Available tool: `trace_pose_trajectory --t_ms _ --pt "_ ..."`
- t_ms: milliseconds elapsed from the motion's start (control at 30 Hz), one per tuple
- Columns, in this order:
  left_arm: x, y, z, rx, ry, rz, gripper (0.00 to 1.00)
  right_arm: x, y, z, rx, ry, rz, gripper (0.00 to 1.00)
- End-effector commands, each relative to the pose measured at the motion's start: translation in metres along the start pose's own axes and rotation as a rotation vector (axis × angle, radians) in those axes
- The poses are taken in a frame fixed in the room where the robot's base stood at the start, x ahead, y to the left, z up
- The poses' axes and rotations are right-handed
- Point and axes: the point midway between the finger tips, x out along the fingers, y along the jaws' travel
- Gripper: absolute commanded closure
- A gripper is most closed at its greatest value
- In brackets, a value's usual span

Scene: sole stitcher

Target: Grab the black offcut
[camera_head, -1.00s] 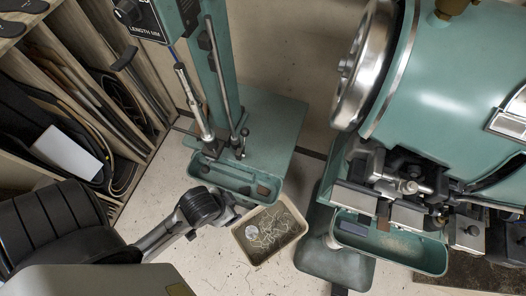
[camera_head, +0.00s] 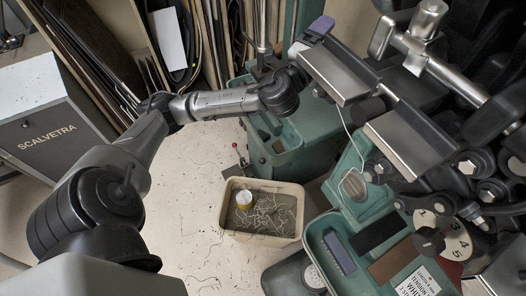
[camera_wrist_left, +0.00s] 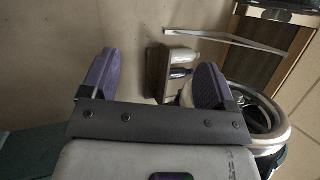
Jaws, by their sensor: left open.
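A flat black piece, which looks like the black offcut (camera_head: 381,232), lies in the green tray (camera_head: 310,240) at the lower right of the head view. A blue-purple block (camera_head: 340,252) lies to its left and a brown piece (camera_head: 393,260) lies below it. My left arm reaches across the upper middle, away from that tray. A purple fingertip of my left gripper (camera_head: 322,26) shows behind a grey machine block. In the left wrist view my left gripper (camera_wrist_left: 155,85) is open, with nothing between its purple pads. The black offcut is not seen there. My right gripper is not in view.
A beige bin (camera_head: 262,238) of thread scraps stands on the floor in the middle. A second green tray (camera_head: 268,137) holds small dark and brown pieces. Machine blocks and a numbered dial (camera_head: 440,236) crowd the right. In the wrist view a metal handwheel (camera_wrist_left: 284,128) is close at right.

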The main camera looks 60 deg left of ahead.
Motion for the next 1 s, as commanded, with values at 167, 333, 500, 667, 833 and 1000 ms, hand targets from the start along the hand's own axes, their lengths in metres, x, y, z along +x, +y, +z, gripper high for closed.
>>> trace_pose_trajectory --t_ms 167,333,500,667,833,1000 --pt "0.015 -0.019 -0.021 0.645 0.304 -0.332 0.19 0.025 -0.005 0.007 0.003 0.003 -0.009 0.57" --pt "0.003 0.013 -0.044 1.273 0.616 -0.553 0.19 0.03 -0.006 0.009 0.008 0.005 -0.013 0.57" --pt "-0.021 0.079 -0.041 1.853 0.988 -0.766 0.19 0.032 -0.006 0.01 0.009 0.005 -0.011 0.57" --pt "-0.052 0.142 -0.008 2.268 1.428 -1.032 0.19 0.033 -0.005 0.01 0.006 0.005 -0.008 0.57" --pt "-0.088 0.185 0.046 -1.998 -1.625 1.197 0.19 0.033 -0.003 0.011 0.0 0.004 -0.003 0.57" --pt "-0.118 0.197 0.095 -1.412 -1.55 1.281 0.19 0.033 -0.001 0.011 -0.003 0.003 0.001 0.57"
